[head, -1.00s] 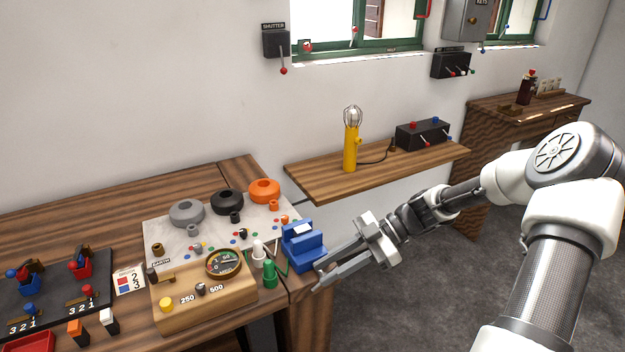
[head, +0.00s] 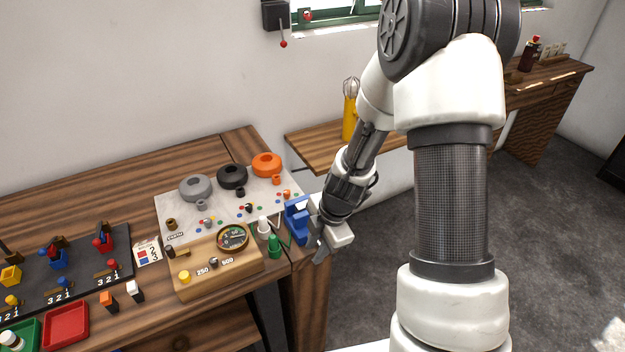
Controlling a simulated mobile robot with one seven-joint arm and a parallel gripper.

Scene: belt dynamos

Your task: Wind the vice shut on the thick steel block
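The blue vice (head: 291,224) stands at the right front corner of the bench, partly hidden behind my gripper. A small pale patch shows at the top of its jaws; I cannot tell whether it is the steel block. My gripper (head: 317,250) is just to the right of and in front of the vice, with its fingers pointing down and toward the camera. Its wrist covers the right side of the vice, and I cannot see the vice's handle. Whether the fingers are apart or closed on something is not clear.
A wooden meter box (head: 215,266) with a dial, and green and white posts, stands close left of the vice. Grey, black and orange coils (head: 267,164) sit on a pale board behind.

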